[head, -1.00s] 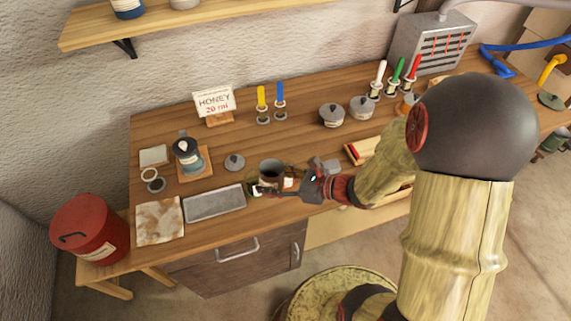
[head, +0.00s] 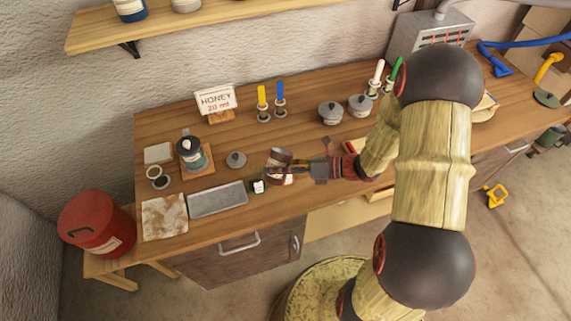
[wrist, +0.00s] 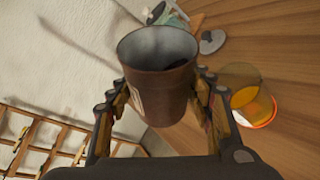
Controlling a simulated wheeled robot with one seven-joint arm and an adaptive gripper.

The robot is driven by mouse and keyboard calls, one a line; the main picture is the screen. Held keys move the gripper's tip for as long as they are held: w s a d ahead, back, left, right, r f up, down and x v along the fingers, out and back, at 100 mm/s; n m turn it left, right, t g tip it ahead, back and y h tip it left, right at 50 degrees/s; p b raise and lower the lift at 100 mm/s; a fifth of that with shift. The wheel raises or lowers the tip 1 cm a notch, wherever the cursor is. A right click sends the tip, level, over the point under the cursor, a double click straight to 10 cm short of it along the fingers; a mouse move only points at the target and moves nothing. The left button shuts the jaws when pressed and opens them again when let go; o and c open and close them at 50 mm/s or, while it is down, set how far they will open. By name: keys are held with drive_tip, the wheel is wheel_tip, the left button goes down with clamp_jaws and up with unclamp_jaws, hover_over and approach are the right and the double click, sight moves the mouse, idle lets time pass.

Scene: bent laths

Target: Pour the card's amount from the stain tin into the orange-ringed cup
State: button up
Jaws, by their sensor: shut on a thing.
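The stain tin (wrist: 158,82), brown outside with a grey inner wall, is held between the fingers of my gripper (wrist: 158,100). In the head view the tin (head: 279,157) is above the bench near its front edge, and my gripper (head: 292,168) comes to it from the right. It looks a little tilted there. Its contents are hard to make out; a dark patch shows inside. The clear cup with an orange ring (wrist: 258,112) stands to the right of the tin in the wrist view, apart from it. I cannot make the cup out clearly in the head view. The card (head: 215,99) reads HONEY, 20 ml.
A lid (head: 236,160) lies behind. Lidded pots (head: 331,112) stand further back.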

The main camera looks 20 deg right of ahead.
drive_tip(key=shift+r+m+y, duration=0.4)
drive_tip(key=shift+r+m, duration=0.05)
drive_tip(key=shift+m, duration=0.35)
drive_tip(key=shift+f, duration=0.1)
drive_tip(key=shift+f+m+g+y+b, duration=0.3)
drive_tip(key=shift+m+y+b, duration=0.25)
drive_tip(key=shift+m, duration=0.25)
drive_tip(key=shift+r, duration=0.15)
drive_tip(key=shift+s+a, duration=0.15)
drive_tip(key=shift+s+a, duration=0.15)
drive_tip(key=shift+s+a, duration=0.35)
drive_tip(key=shift+a, duration=0.1)
idle(0.6)
